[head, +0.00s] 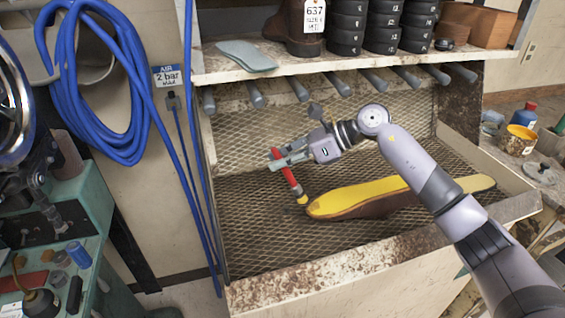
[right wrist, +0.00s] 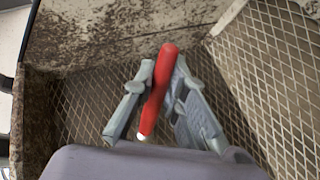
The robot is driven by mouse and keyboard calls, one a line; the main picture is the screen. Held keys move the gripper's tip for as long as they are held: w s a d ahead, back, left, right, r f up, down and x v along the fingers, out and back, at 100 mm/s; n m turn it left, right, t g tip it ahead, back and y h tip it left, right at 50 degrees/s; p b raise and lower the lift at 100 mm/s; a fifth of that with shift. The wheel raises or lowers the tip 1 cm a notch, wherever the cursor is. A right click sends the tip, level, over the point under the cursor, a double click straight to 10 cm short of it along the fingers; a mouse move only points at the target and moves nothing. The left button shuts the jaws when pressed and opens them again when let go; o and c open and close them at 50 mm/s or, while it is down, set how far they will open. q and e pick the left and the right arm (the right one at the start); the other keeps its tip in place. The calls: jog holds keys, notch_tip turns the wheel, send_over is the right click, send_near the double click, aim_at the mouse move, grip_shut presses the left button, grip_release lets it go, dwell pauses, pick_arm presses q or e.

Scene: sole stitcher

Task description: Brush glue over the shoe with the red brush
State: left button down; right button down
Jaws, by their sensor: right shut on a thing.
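The shoe (head: 385,198) lies on the mesh floor of the booth, with a yellow face up and brown sides below. Its rounded end points left. My right gripper (head: 280,161) is shut on the handle of the red brush (head: 291,179) above the mesh, left of the shoe. The brush slants downward, and its yellow tip is close by the shoe's left end; I cannot tell if they touch. In the right wrist view the red handle (right wrist: 158,88) stands between both fingers of the gripper (right wrist: 164,74), and the bristles are hidden. My left gripper is not in view.
The stained booth front edge (head: 330,268) and a shelf (head: 350,66) with black stacked rolls bound the space. Blue hoses (head: 100,85) hang at left beside a green machine (head: 85,235). An open yellow pot (head: 520,138) stands at right. Mesh left of the shoe is clear.

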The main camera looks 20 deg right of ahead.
aim_at(273, 148)
jog(key=shift+w+a+r+p, duration=0.3)
jog(key=shift+r+p, duration=0.2)
jog(key=shift+r, duration=0.45)
jog(key=shift+w+a+r+p, duration=0.25)
jog(key=shift+r+p, duration=0.25)
jog(key=shift+r, duration=0.4)
jog(key=shift+w+a+r+p, duration=0.2)
jog(key=shift+w+r+p, duration=0.25)
jog(key=shift+r, duration=0.5)
jog(key=shift+s, duration=0.1)
jog(key=c, duration=2.2)
grip_release()
grip_shut()
